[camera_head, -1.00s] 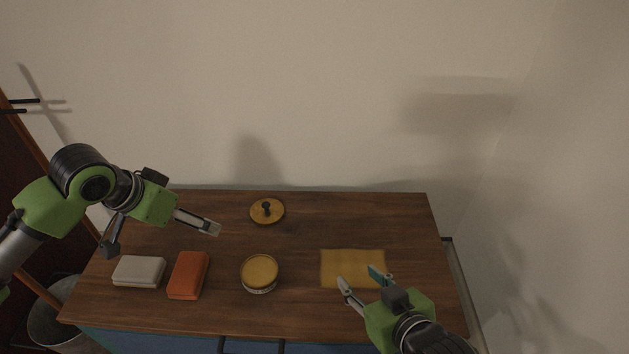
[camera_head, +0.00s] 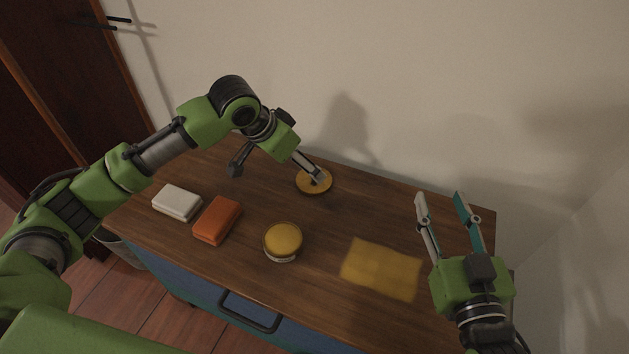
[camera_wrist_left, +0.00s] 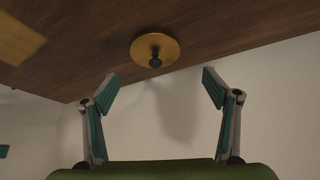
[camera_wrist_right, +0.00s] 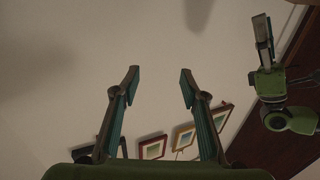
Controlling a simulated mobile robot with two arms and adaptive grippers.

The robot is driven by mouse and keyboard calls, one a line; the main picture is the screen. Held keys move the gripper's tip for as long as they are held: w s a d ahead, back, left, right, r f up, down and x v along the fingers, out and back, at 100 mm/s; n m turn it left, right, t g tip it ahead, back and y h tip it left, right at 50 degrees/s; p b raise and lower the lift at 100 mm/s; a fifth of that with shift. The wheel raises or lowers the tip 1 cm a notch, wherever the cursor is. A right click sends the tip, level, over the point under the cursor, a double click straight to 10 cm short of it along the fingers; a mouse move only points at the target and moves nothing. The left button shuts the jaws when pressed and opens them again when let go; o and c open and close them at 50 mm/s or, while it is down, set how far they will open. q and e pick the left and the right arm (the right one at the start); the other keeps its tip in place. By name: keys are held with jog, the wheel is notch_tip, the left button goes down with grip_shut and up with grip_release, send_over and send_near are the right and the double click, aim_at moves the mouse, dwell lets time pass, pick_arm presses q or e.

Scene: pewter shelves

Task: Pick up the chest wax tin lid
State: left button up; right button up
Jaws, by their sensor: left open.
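The wax tin lid (camera_head: 322,186) is a round golden disc with a dark knob, lying flat near the back edge of the chest top. It also shows in the left wrist view (camera_wrist_left: 144,43), just beyond the fingertips. My left gripper (camera_head: 308,168) is open at the lid, its fingers partly overlapping it in the head view. In the left wrist view the gripper (camera_wrist_left: 160,75) is empty, with the knob roughly centred between its fingers. The open wax tin (camera_head: 283,240), yellow inside, stands nearer the front. My right gripper (camera_head: 440,196) is open and empty above the right end.
The wooden chest top (camera_head: 330,235) also holds a white block (camera_head: 177,203), an orange block (camera_head: 217,220) and a yellow cloth (camera_head: 382,269). The wall (camera_head: 420,90) rises close behind the lid. A black handle (camera_head: 250,312) is on the blue front.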

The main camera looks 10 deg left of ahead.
aim_at(309, 181)
pick_arm(q)
jog(key=shift+b+x, duration=0.3)
jog(key=shift+x, duration=0.95)
jog(key=shift+w+d+f+b, duration=0.15)
jog(key=shift+d+f+b, duration=0.1)
jog(key=shift+f+b, duration=0.15)
jog(key=shift+w+d+f+b, duration=0.15)
jog(key=shift+d+f+b, duration=0.15)
jog(key=shift+f, duration=0.2)
jog(key=b+x, duration=0.1)
jog(key=x, duration=0.1)
jog(key=shift+d+f, duration=0.2)
jog(key=shift+f, duration=0.05)
jog(key=shift+w+f, duration=0.1)
jog(key=shift+w, duration=0.05)
jog(key=c, duration=1.1)
pick_arm(e)
jog(key=s+r+t+y, duration=0.1)
jog(key=s+r+t, duration=0.2)
jog(key=r, duration=0.5)
jog(key=s+r+t+y, duration=0.2)
jog(key=s+r+t, duration=0.2)
jog(key=r+t, duration=0.2)
notch_tip(309, 181, up, 2)
jog(key=shift+a+r+t+y, duration=0.15)
jog(key=shift+r+t+y, duration=0.05)
jog(key=shift+t+y, duration=0.1)
